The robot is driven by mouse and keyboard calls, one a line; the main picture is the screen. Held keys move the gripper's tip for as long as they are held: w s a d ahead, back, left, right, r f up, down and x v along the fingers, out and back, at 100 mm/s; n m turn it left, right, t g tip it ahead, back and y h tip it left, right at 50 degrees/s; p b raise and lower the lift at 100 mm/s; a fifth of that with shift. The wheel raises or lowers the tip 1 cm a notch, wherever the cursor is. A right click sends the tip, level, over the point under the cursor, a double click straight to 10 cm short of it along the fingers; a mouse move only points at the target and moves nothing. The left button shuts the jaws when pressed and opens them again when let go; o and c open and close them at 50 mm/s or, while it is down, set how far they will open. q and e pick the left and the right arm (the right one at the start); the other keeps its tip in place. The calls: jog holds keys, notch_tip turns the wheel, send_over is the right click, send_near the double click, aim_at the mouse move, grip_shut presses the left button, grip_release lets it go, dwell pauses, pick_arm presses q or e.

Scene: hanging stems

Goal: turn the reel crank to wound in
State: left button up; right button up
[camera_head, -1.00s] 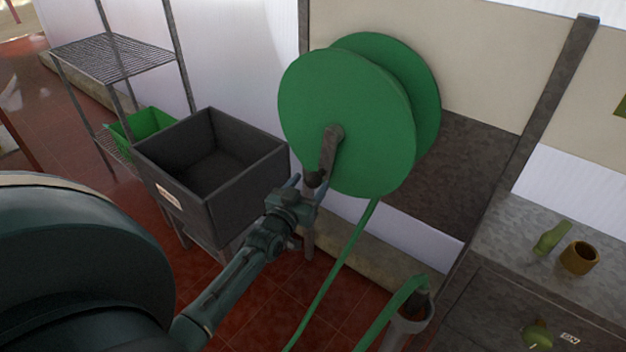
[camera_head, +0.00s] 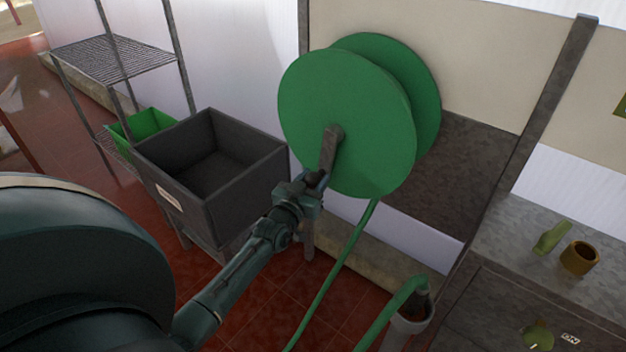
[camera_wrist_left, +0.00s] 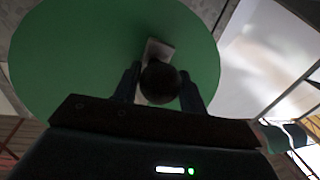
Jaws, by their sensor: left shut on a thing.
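The green hose reel (camera_head: 345,115) stands against the wall in the head view, with two large round discs. Its dark crank arm (camera_head: 330,148) points down and slightly left from the hub. My left gripper (camera_head: 316,182) is at the crank's lower end and is shut on the crank handle, which it mostly hides there. In the left wrist view the round dark end of the crank handle (camera_wrist_left: 160,82) sits between the two fingers of my left gripper (camera_wrist_left: 160,92), in front of the green disc (camera_wrist_left: 90,50). My right gripper is not in view.
A dark open bin (camera_head: 210,165) stands just left of the reel. A wire shelf (camera_head: 110,55) with a green crate (camera_head: 143,127) is behind it. A green hose (camera_head: 335,270) hangs from the reel. A bench (camera_head: 520,225) with a brown ring (camera_head: 579,258) is at right.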

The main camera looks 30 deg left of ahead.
pick_arm(q)
grip_shut()
